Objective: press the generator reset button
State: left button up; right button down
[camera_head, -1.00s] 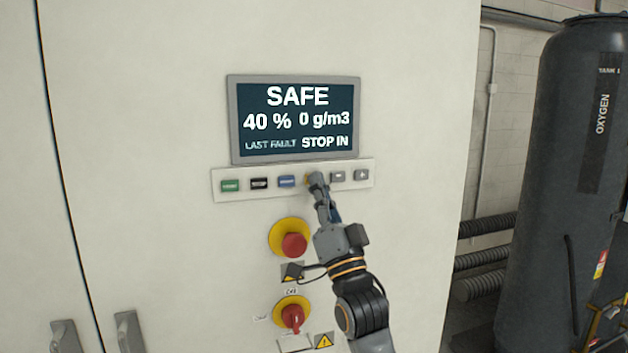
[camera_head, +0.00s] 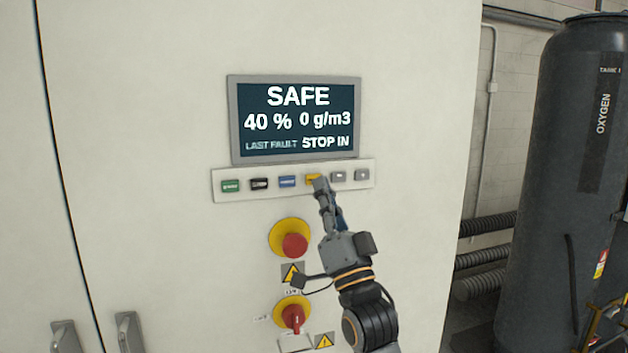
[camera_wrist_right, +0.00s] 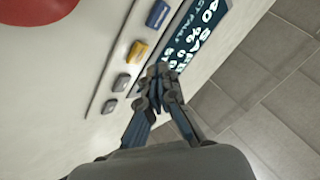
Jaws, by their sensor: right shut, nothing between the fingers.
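A row of buttons sits on a pale strip (camera_head: 217,187) under the display: green (camera_head: 230,186), black (camera_head: 259,184), blue (camera_head: 287,181), yellow (camera_head: 312,177) and two grey ones. Their labels are too small to read, so I cannot tell which is marked reset. My right gripper (camera_head: 321,184) is shut and empty, its tip overlapping the lower right of the yellow button in the head view. In the right wrist view the gripper tips (camera_wrist_right: 160,75) appear beside the yellow button (camera_wrist_right: 138,50) and apart from it. My left gripper is not in view.
The display (camera_head: 295,119) reads SAFE, 40 %, 0 g/m3, LAST FAULT STOP IN. Below the strip are a red mushroom button (camera_head: 295,245) on yellow and a red rotary switch (camera_head: 293,318), near my right arm. A dark oxygen tank (camera_head: 560,170) stands at right.

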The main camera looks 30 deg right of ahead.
jog(key=s, duration=0.2)
jog(key=s+a, duration=0.1)
jog(key=s, duration=0.1)
